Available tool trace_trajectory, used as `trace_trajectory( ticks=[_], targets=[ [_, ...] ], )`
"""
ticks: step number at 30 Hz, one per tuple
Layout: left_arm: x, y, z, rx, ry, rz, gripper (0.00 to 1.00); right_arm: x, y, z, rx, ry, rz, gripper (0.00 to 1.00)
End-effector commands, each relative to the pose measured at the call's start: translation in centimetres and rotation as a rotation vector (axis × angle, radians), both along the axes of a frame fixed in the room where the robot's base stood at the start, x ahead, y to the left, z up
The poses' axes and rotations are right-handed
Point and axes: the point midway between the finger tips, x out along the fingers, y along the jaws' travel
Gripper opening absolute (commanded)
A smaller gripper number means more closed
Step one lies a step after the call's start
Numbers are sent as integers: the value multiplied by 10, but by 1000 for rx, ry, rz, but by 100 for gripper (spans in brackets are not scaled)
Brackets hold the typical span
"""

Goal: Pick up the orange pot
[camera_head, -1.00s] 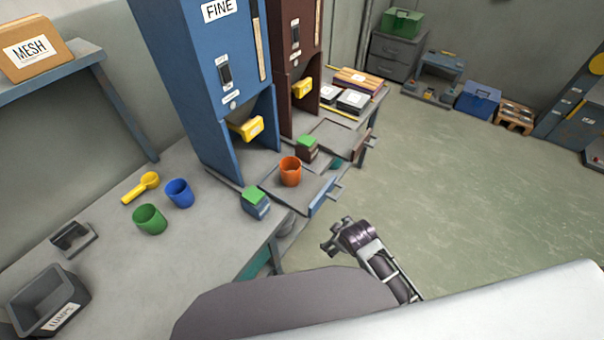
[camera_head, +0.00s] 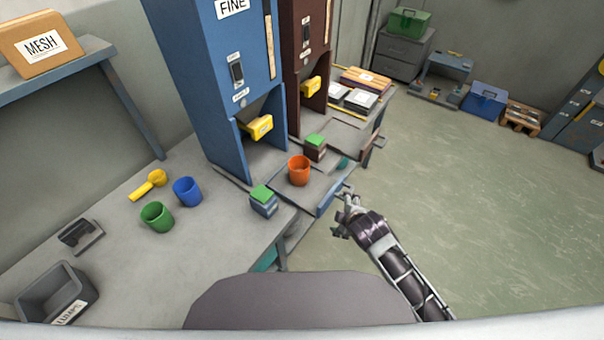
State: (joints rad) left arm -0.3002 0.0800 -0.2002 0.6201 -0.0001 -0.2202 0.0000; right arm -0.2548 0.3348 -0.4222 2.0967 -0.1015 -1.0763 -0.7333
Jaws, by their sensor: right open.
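The orange pot (camera_head: 299,171) stands upright on the grey tray (camera_head: 316,188) at the foot of the blue machine. My right gripper (camera_head: 345,200) is open and empty, to the right of the pot and nearer to me, by the tray's front edge. There is a clear gap between the gripper and the pot. My left gripper is not in view.
A block with a green top (camera_head: 263,200) sits left of the pot, and another (camera_head: 315,147) sits just behind it. The blue machine (camera_head: 220,90) rises behind.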

Motion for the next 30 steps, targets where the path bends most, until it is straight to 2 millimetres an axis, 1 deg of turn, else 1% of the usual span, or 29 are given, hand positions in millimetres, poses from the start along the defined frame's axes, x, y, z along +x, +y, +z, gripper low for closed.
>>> trace_trajectory(
  ticks=[6, 12, 20, 30],
  targets=[
    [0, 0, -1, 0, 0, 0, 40, 22, 19, 22, -168, -127, 236, 90],
    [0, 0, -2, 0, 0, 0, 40, 38, 37, 40, -358, -254, 469, 90],
    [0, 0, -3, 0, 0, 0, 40, 53, 57, 57, -608, -404, 734, 90],
    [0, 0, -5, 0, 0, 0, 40, 63, 75, 71, -953, -583, 1043, 90]
  ],
)
